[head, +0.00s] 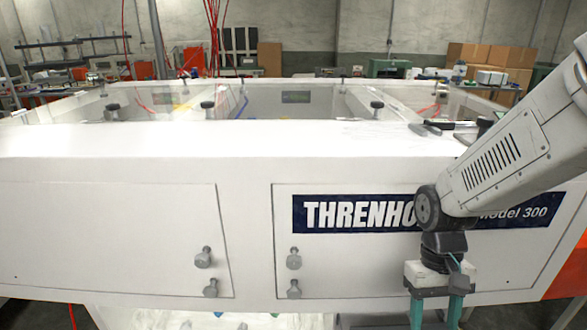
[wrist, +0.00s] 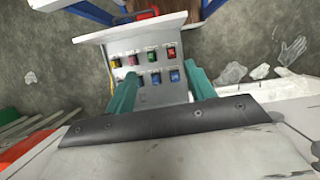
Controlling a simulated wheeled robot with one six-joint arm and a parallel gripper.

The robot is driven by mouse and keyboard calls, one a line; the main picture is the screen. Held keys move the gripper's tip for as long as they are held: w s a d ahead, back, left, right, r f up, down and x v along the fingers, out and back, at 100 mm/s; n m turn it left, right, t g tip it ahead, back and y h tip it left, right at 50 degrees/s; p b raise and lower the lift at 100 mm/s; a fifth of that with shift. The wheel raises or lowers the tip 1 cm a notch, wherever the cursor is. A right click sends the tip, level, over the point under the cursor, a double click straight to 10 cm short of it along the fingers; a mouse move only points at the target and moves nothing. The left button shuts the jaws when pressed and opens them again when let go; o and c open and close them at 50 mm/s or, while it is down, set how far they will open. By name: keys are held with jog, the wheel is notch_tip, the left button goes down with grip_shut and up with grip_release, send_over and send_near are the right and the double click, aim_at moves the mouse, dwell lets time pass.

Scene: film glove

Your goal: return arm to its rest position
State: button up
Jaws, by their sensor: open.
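My gripper (head: 436,318) hangs down in front of the white machine (head: 120,170) at the lower right of the head view, with its teal fingers apart. In the wrist view my gripper (wrist: 160,72) also shows two teal fingers spread wide, with nothing held between them. My white arm (head: 525,140) comes in from the right and covers part of the machine's name plate (head: 350,214).
A grey control box (wrist: 150,65) with several coloured switches lies beyond the fingers in the wrist view. Clear film scraps (wrist: 232,73) and a hand-shaped piece (wrist: 293,49) lie on the floor (wrist: 225,30). Cardboard boxes (head: 510,57) stand at the back right.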

jog(key=s+r+t, duration=0.2)
jog(key=s+r, duration=0.2)
jog(key=r, duration=0.4)
jog(key=s+d+r+t, duration=0.1)
jog(key=s+r+t, duration=0.2)
jog(key=r, duration=0.5)
jog(key=shift+s+r, duration=0.3)
jog(key=shift+s, duration=0.55)
